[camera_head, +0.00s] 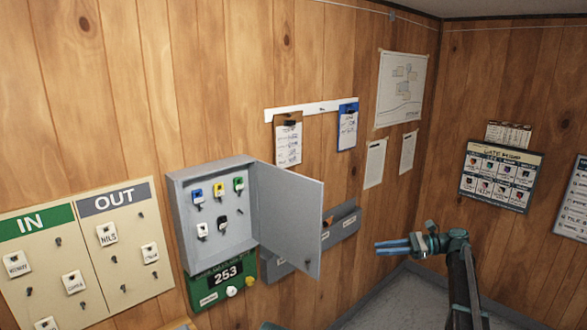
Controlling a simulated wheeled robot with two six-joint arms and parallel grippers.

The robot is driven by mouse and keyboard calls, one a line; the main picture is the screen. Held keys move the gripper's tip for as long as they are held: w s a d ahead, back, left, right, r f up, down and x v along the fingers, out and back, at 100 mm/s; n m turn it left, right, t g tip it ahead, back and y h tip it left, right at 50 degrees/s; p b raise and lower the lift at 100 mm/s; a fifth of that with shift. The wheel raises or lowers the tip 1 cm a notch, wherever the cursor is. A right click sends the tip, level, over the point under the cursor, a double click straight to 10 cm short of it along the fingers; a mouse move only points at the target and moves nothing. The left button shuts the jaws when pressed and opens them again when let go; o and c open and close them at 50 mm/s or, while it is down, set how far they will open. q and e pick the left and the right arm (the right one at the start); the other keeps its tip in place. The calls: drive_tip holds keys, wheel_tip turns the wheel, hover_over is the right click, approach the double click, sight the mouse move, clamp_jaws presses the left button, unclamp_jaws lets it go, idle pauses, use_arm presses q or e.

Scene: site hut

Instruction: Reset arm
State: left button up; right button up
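My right gripper (393,247) is at the right of the head view, with its arm coming up from the bottom right. Its two blue fingers point left, with a narrow gap between them and nothing held. It is in front of the wall corner, apart from the grey key cabinet (178,215). The cabinet door (290,215) stands open to the right. My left gripper does not show.
Several tagged keys, including a blue one (197,194), hang in the cabinet. A green counter (225,275) reading 253 is below it. An IN/OUT board (60,245) is at left. A grey wall rack (342,228) is partly behind the door. Clear floor (400,300) shows near the corner.

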drive_tip(key=s+a+f+n+g+h+b, duration=0.2)
drive_tip(key=s+a+f+n+h, duration=0.2)
drive_tip(key=s+a+f, duration=0.6)
drive_tip(key=s+a+f+n+g+h+b, duration=0.25)
drive_tip(key=s+a+f+n, duration=0.35)
drive_tip(key=a, duration=0.5)
drive_tip(key=s+f+n+t+h+b, duration=0.1)
drive_tip(key=s+f+n+h, duration=0.4)
drive_tip(key=s, duration=0.5)
drive_tip(key=s+a+f+n+t+h+b, duration=0.1)
drive_tip(key=s+f+n+h+b, duration=0.3)
drive_tip(key=s+f+n, duration=0.3)
drive_tip(key=s+h, duration=0.1)
drive_tip(key=s, duration=0.1)
drive_tip(key=shift+s+a, duration=0.2)
drive_tip(key=shift+s, duration=0.15)
